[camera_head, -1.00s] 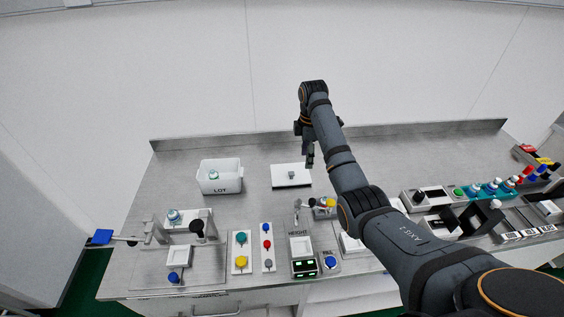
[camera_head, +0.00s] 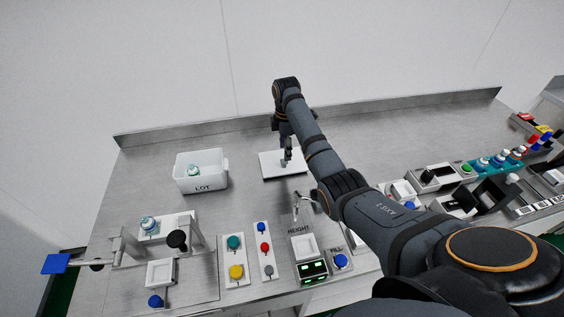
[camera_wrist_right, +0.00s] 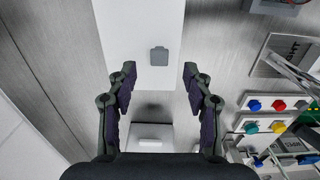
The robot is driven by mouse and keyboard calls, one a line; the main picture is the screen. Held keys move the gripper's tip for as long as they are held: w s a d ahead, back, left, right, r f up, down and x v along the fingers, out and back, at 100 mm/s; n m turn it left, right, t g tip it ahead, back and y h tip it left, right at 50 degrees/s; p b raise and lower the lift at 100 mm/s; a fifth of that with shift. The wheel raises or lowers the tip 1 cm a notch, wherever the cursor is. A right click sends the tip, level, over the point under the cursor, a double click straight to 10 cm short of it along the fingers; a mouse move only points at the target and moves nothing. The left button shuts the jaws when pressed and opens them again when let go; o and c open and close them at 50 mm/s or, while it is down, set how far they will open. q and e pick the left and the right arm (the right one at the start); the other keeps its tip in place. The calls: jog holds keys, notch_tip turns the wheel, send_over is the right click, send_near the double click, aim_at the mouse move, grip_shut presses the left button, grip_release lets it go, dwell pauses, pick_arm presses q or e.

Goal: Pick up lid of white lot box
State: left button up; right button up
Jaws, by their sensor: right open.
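The white lid (camera_head: 268,168) lies flat on the steel table, right of the white lot box (camera_head: 201,181), which stands open with a bottle inside. My right gripper (camera_head: 287,155) is over the lid and partly covers it and its knob in the head view. In the right wrist view, the lid (camera_wrist_right: 125,30) carries a grey square knob (camera_wrist_right: 159,56). The open, empty fingers (camera_wrist_right: 160,78) stand apart, with the knob just beyond the tips and between their lines. A white shape low between the fingers is only partly visible. My left gripper is not in view.
Button panels (camera_head: 236,258) and a height display unit (camera_head: 305,250) stand along the front. A fixture with a blue plate (camera_head: 57,264) is at the front left. Bottles and racks (camera_head: 490,187) fill the right side. The table between box and lid is clear.

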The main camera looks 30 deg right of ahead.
aim_at(282, 160)
jog(key=shift+w+a+f+p, duration=0.1)
jog(key=shift+f+p, duration=0.25)
jog(key=shift+f, duration=1.35)
jog(key=shift+a+f+p, duration=0.1)
jog(key=shift+f+p, duration=0.25)
jog(key=shift+f, duration=1.35)
grip_shut()
